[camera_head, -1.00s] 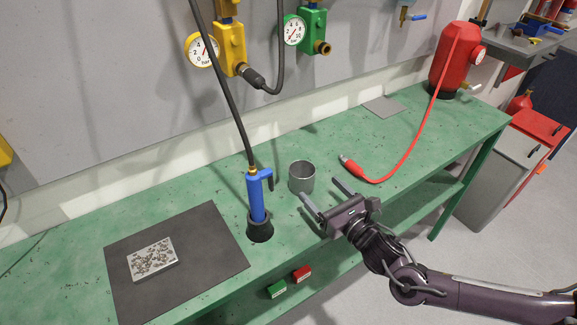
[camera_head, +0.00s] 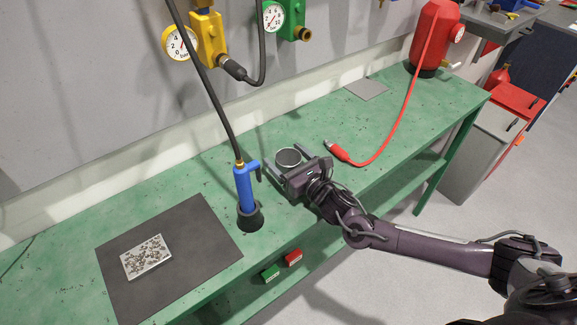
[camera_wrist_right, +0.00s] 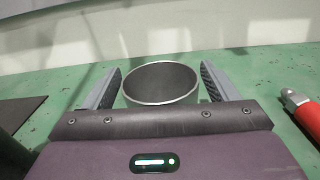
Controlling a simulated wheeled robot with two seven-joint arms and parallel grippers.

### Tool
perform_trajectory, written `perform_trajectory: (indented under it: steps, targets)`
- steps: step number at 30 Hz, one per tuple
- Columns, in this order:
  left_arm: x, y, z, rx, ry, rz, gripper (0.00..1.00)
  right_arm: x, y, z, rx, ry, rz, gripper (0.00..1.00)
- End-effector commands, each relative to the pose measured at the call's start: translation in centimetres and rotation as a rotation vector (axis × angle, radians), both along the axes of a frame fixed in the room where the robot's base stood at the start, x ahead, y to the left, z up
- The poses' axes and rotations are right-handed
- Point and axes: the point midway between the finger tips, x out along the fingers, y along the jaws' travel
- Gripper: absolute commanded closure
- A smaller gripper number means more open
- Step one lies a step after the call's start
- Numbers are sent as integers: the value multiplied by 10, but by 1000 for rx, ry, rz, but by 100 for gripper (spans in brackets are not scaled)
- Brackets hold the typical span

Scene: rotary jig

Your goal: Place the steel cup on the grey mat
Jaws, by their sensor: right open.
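The steel cup (camera_head: 288,157) stands upright on the green bench, partly hidden behind my right gripper. My right gripper (camera_head: 285,160) is open with one finger on each side of the cup. In the right wrist view the cup (camera_wrist_right: 160,103) sits between the two fingers (camera_wrist_right: 161,82), with small gaps visible on both sides. A small light grey mat (camera_head: 367,89) lies bare at the back right of the bench. A larger dark grey mat (camera_head: 192,225) lies at the front left. My left gripper is not in view.
A speckled block (camera_head: 146,257) lies on the dark mat. A blue tool (camera_head: 244,188) stands in a black holder left of the cup, its hose rising.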

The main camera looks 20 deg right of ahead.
Motion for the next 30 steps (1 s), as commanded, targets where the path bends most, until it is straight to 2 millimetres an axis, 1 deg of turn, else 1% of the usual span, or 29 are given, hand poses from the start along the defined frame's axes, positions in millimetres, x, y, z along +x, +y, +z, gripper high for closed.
perform_trajectory:
  steps: [2, 5, 12, 15, 23, 26, 29, 30]
  targets:
    - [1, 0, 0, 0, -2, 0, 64, 0, 0, 0, 0, 0, 0, 19]
    - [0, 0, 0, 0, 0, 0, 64, 0, 0, 0, 0, 0, 0, 31]
    - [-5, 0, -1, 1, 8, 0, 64, -1, 0, 0, 0, 0, 0, 63]
    - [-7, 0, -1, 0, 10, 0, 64, 0, 0, 0, 0, -1, 0, 73]
    - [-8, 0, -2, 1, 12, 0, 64, 0, -1, 3, 0, -1, -1, 73]
    - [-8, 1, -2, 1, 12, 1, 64, 0, -1, 10, 1, -3, -1, 73]
    - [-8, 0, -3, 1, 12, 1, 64, 0, -1, 25, 0, -4, 0, 73]
    - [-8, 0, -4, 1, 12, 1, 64, 0, -1, 33, 1, -5, 1, 73]
